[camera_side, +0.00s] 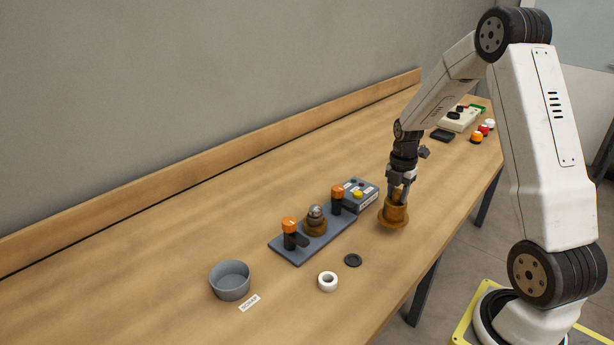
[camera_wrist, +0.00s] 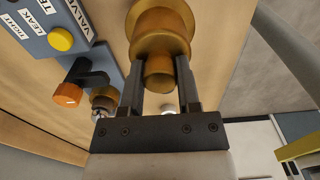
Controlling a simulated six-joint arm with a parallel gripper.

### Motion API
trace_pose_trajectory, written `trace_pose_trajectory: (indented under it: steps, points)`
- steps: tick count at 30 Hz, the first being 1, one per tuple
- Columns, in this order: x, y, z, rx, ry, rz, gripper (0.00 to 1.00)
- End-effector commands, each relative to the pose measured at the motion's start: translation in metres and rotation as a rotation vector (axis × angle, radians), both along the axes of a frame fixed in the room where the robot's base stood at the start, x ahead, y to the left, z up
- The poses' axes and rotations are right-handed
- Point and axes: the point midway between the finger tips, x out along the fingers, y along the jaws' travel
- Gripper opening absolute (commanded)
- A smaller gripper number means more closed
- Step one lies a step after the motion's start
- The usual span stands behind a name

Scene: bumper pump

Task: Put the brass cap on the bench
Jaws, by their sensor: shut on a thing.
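The brass cap (camera_side: 394,214) is at the right of the base plate, at or just above the bench (camera_side: 190,215); I cannot tell whether it touches the wood. My gripper (camera_side: 399,190) points down and is shut on the cap's narrow upper part. In the wrist view the brass cap (camera_wrist: 160,40) sits between the two fingers of my gripper (camera_wrist: 160,90), with its wide flange beyond the fingertips.
The base plate (camera_side: 316,239) carries two orange-topped clamps (camera_side: 289,225) and a brass fitting (camera_side: 316,222). A grey control box (camera_side: 360,195) with a yellow button stands beside it. A grey bowl (camera_side: 230,280), white roll (camera_side: 328,282) and black disc (camera_side: 353,260) lie nearer.

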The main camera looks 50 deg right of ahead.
Motion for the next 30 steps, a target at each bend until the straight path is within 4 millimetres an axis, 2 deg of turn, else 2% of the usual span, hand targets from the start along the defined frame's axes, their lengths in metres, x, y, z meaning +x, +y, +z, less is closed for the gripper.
trace_pose_trajectory:
  steps: [5,15,29,30]
  points:
    - [0.004,-0.002,-0.004,-0.001,-0.001,0.0,0.0]
    - [0.005,-0.003,-0.035,0.0,0.0,0.0,0.0]
    - [0.005,-0.003,-0.039,-0.001,-0.001,0.0,0.0]
    - [0.005,-0.003,-0.04,0.0,0.0,0.0,0.48]
